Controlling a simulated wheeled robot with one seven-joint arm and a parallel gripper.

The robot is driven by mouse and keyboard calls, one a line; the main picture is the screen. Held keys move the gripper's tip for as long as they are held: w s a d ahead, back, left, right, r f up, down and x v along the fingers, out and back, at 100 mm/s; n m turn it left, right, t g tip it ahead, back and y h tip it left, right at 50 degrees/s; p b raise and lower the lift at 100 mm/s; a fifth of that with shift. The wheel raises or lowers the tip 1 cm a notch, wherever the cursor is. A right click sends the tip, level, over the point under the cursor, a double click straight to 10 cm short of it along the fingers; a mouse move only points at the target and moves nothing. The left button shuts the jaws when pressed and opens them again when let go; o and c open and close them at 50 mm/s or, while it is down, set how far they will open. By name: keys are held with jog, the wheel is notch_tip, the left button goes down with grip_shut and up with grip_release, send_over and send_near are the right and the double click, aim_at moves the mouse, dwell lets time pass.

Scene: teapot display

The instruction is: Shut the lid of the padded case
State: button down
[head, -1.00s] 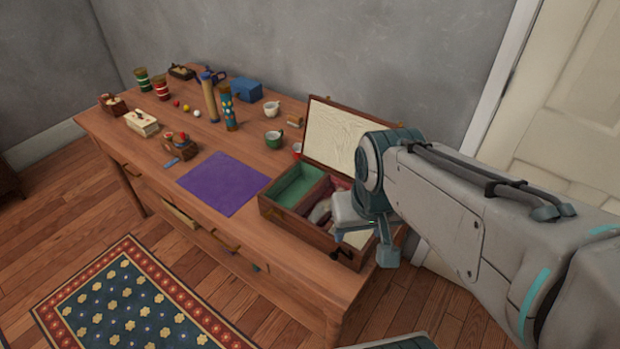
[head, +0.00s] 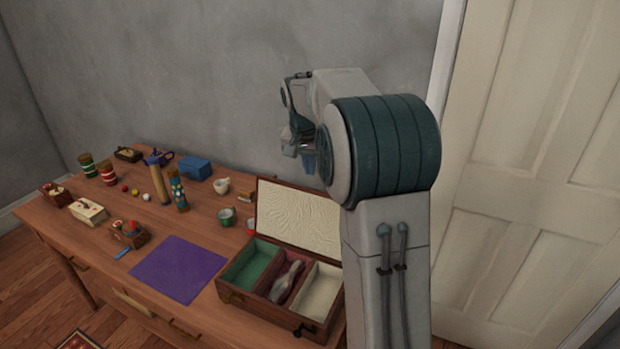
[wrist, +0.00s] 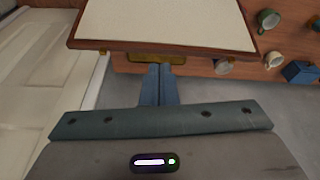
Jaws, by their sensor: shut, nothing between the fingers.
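The padded case (head: 232,294) stands on the table with its lid (head: 298,218) raised and leaning back, its cream lining facing the front. It has green, dark red and cream compartments, and a grey item (head: 285,283) lies in the middle one. My gripper (head: 308,163) is above the lid's upper edge, partly hidden by my arm. In the wrist view the lid (wrist: 165,22) fills the top, and my gripper's blue fingers (wrist: 158,70) are together, empty, pointing at its wooden rim. I cannot tell whether they touch it.
A purple mat (head: 180,269) lies left of the case. A green mug (head: 226,216), a white mug (head: 221,185), a blue box (head: 195,168) and several small items stand further left. The wall is close behind the table, and a white door (head: 540,160) is at the right.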

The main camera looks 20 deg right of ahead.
jog(key=w+d+f+m+p, duration=0.1)
jog(key=w+d+f+m, duration=0.1)
jog(key=w+d, duration=0.45)
notch_tip(320, 180, down, 9)
jog(key=a+p, duration=0.2)
jog(key=p, duration=0.1)
jog(key=shift+w+a+f+h, duration=0.2)
jog(key=shift+w+h, duration=0.1)
jog(key=shift+w, duration=0.15)
jog(key=shift+s+a+b, duration=0.15)
jog(key=shift+b, duration=0.45)
jog(key=shift+s+a+r+b, duration=0.15)
jog(key=shift+s+a+b, duration=0.1)
jog(key=shift+b, duration=0.45)
